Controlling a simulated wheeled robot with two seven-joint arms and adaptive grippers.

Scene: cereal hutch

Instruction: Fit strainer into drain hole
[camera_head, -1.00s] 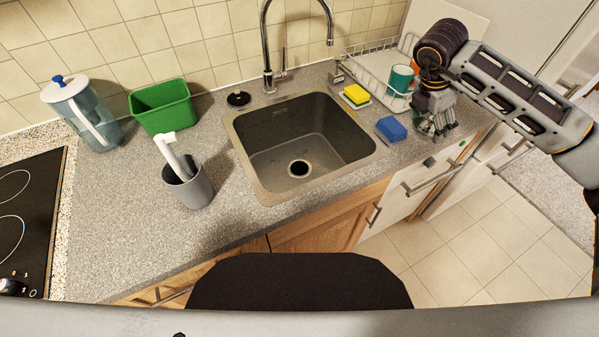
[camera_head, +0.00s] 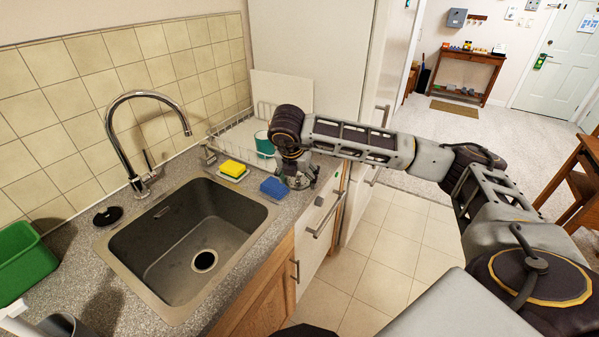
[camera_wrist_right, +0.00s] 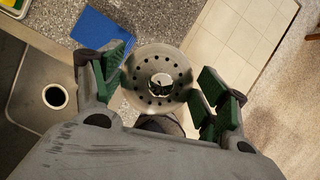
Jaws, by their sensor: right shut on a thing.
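The strainer (camera_wrist_right: 160,78) is a round metal disc with a ring of holes and a small central knob. In the right wrist view it sits between the green-padded fingers of my right gripper (camera_wrist_right: 164,92), which is shut on it. In the head view my right gripper (camera_head: 301,181) is over the counter's right end, beside the blue sponge; the strainer cannot be made out there. The drain hole (camera_head: 204,260) is a dark opening in the sink floor, left of the gripper. It also shows at the left of the wrist view (camera_wrist_right: 55,96). My left gripper is out of view.
The sink (camera_head: 150,285) has a tall curved faucet (camera_head: 112,135) behind it. A blue sponge (camera_head: 274,188), a yellow sponge (camera_head: 233,168) and a dish rack (camera_head: 238,131) with a teal cup (camera_head: 264,144) stand near the gripper. A green bin (camera_head: 22,262) is at left.

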